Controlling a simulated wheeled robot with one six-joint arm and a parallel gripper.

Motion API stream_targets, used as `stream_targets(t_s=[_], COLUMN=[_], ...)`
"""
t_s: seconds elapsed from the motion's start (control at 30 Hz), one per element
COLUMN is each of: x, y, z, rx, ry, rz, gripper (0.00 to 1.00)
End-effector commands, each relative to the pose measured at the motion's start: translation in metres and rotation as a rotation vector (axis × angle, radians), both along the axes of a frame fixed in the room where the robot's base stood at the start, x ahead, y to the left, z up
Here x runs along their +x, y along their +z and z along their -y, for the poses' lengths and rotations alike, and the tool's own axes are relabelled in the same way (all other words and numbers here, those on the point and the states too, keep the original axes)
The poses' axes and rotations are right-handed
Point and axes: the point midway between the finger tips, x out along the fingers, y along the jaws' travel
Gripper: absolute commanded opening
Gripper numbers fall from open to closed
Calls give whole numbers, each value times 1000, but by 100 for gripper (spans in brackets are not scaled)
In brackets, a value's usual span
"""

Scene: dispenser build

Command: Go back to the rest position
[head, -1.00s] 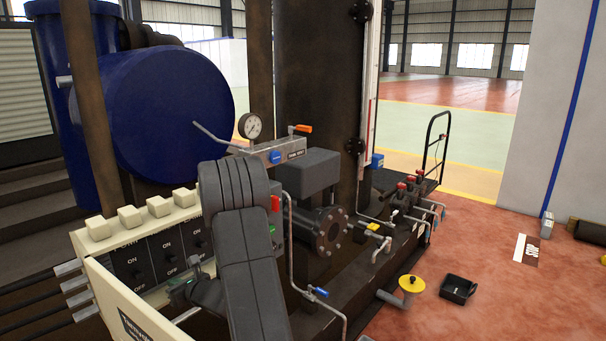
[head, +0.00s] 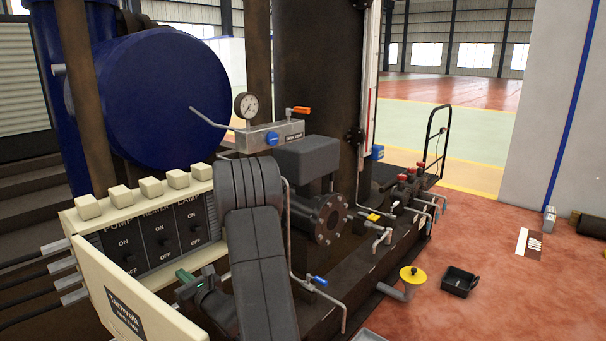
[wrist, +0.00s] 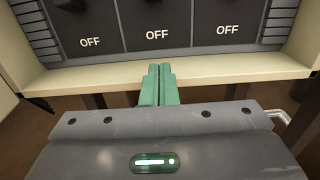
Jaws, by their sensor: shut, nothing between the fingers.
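My gripper (wrist: 157,85) shows in the wrist view with its two green fingers together and nothing between them. The fingertips are in front of the cream lower edge of the switch panel (wrist: 220,67); I cannot tell whether they touch it. In the head view my gripper (head: 183,277) is low in front of the panel, partly hidden by my wrist and arm. The panel shows dark switches (head: 163,241) marked ON and OFF, with labels such as PUMP and LAMP above them.
An open cream cover (head: 135,300) juts out below the panel. A gauge (head: 246,106), a valve block (head: 270,137) and a pipe with a blue handle (head: 318,281) stand close to my arm. A black tray (head: 460,281) lies on the red floor, which is mostly free at right.

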Motion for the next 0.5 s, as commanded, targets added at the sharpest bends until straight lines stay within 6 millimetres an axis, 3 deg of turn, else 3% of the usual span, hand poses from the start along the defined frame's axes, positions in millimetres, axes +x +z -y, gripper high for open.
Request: stream_targets(t_s=[0.2,0.5], x=[-12,-15], y=[0,0], z=[15,17], rx=[0,0], ry=[-1,0], rz=[-1,-1], gripper=[0,0])
